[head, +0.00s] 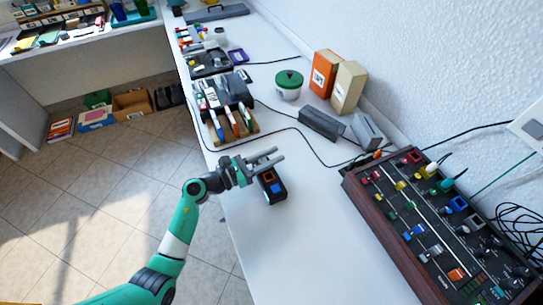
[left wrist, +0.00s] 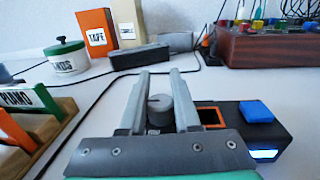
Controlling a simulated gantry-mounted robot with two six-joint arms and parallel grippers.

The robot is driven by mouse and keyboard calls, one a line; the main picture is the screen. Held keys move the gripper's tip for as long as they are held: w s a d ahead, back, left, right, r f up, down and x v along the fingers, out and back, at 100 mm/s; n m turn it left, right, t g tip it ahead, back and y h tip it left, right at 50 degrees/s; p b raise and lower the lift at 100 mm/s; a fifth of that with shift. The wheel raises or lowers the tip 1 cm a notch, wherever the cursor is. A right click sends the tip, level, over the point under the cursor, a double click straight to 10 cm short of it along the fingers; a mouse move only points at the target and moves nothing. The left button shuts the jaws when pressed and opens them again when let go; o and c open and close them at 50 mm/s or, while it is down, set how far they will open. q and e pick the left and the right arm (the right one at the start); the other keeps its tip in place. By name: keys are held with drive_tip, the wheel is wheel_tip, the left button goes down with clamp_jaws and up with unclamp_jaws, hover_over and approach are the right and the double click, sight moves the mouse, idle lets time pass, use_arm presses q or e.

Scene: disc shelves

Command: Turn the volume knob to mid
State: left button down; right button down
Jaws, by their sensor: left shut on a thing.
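A small black device (head: 273,191) with a blue button and an orange-framed recess sits on the white table. It also shows in the left wrist view (left wrist: 236,139), with a lit display on its front. Its round grey knob (left wrist: 160,106) stands between the two fingers of my left gripper (left wrist: 158,74). In the head view the left gripper (head: 277,157) is over the far end of the device and hides the knob. The gripper is shut on the knob. I cannot read the knob's pointer or any scale. My right gripper is not in view.
A wood-sided mixer (head: 357,193) with coloured knobs stands at the right. A green-lidded pot (head: 288,92), an orange box (head: 325,72) and a cream box (head: 347,88) stand by the wall. The table's near part is clear.

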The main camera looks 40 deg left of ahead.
use_arm(q)
drive_tip(key=m+g+h+b, duration=0.1)
drive_tip(key=h, duration=0.1)
drive_tip(key=m+g+h+b, duration=0.1)
drive_tip(key=b, duration=0.1)
drive_tip(key=m+h+b, duration=0.1)
drive_tip(key=m+h, duration=0.1)
drive_tip(key=shift+s+d+f+g+h, duration=0.2)
drive_tip(key=shift+d+f+g+h, duration=0.1)
drive_tip(key=shift+d+g, duration=0.1)
drive_tip(key=shift+m+g+h+b, duration=0.5)
drive_tip(key=shift+h+b, duration=0.05)
drive_tip(key=shift+h, duration=0.05)
drive_tip(key=shift+s+d+r+m+g+h, duration=0.1)
drive_tip(key=shift+d+r+m+g+h, duration=0.05)
drive_tip(key=shift+m+g+h, duration=0.3)
drive_tip(key=shift+s+d+r+m+g+h, duration=0.1)
drive_tip(key=shift+m+g+h, duration=0.25)
drive_tip(key=shift+g+h, duration=0.1)
drive_tip(key=shift+s+d+m+g+h, duration=0.2)
drive_tip(key=shift+m+g+h, duration=0.4)
drive_tip(key=shift+g, duration=0.25)
drive_tip(key=shift+s+d+m+g+h, duration=0.15)
drive_tip(key=shift+m+g+h, duration=0.35)
drive_tip(key=shift+m+g, duration=0.3)
drive_tip(key=shift+s+g, duration=0.1)
drive_tip(key=shift+g, duration=0.35)
drive_tip(key=c, duration=0.6)
unclamp_jaws()
drive_tip(key=shift+a, duration=0.15)
